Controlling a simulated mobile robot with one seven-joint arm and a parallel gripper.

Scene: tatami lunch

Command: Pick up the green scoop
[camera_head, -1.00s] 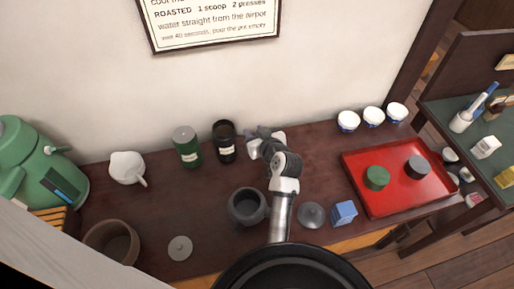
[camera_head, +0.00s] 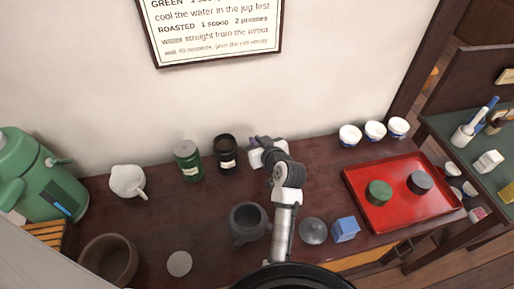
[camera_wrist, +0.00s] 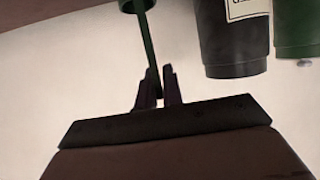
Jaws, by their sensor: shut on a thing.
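The green scoop (camera_wrist: 150,42) shows in the wrist view as a thin dark green handle with a wider green end cut off at the top edge. My gripper (camera_wrist: 160,88) is shut on the lower part of that handle. In the head view my gripper (camera_head: 258,145) is near the wall, just right of the black canister. The scoop cannot be made out there.
The black canister (camera_head: 226,160) is open, with the green canister (camera_head: 188,166) to its left. A dark pot (camera_head: 248,222), grey lid (camera_head: 313,231), blue box (camera_head: 345,229) and red tray (camera_head: 408,213) stand on the table. Three white cups (camera_head: 375,131) line the wall.

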